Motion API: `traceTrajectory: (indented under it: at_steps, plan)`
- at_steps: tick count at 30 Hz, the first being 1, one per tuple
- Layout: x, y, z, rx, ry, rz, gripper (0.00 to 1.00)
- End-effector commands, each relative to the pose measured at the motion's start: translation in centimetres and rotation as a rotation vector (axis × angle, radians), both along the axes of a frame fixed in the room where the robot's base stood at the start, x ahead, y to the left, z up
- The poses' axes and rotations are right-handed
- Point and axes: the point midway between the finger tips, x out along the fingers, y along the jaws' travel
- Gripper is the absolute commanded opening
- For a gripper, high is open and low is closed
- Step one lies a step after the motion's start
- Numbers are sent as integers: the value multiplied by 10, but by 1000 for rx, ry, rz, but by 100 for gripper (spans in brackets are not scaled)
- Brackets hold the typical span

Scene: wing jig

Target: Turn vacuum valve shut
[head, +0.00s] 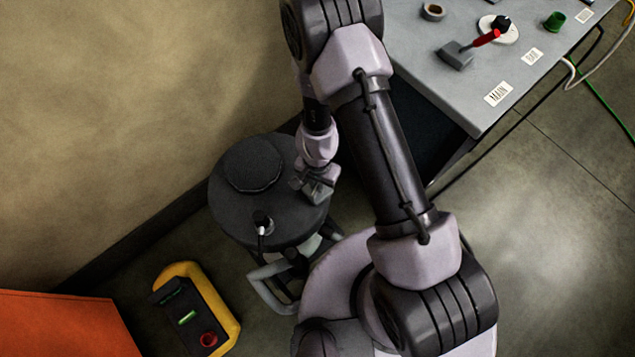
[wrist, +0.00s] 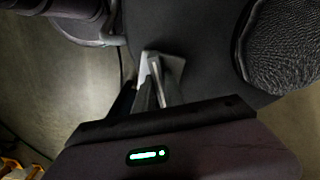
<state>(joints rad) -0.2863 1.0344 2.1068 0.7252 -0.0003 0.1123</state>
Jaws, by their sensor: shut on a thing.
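My gripper (head: 318,186) reaches down to the right part of the top of a dark round tank (head: 222,205). In the wrist view my gripper (wrist: 157,88) points at the dark top of the same tank (wrist: 205,45). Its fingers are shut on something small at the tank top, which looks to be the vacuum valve. The fingers hide most of the valve, and I cannot tell how far its handle is turned.
A round dark lid (head: 252,164) and a small black fitting (head: 262,221) sit on the tank. A yellow control box (head: 215,305) is on the floor. A grey table (head: 425,65) stands at upper right with a red-handled lever (head: 484,39). An orange surface (head: 60,325) fills the lower left.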

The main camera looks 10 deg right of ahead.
Motion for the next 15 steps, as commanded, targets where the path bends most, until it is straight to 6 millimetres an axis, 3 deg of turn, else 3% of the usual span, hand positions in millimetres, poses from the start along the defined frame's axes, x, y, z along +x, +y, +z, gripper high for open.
traceTrajectory:
  at_steps: [15]
  plan:
    - [-1, 0, -1, 0, 3, -354, 0]
